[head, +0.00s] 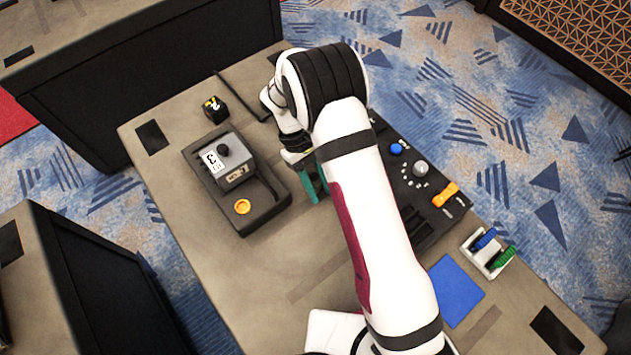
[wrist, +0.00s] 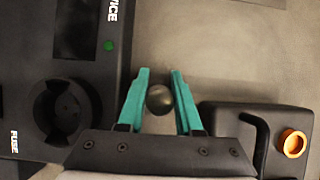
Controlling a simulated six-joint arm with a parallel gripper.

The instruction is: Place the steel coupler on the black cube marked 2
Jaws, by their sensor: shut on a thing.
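My gripper (wrist: 160,85) has teal fingers, shut on the steel coupler (wrist: 159,99), which shows as a dark, rounded metal end between them in the wrist view. In the head view my gripper (head: 309,182) is partly hidden by my arm, and the coupler cannot be made out. The black cube (head: 214,109) with yellow and white markings stands at the far left of the table in the head view, apart from my gripper. The cube is not in the wrist view.
A black base (head: 265,203) with a grey block marked 3 (head: 228,161) and an orange button lies left of my gripper. A black control panel (head: 402,150) with knobs and an orange lever is to the right. A blue square (head: 455,290) and a white rack (head: 487,254) are nearer.

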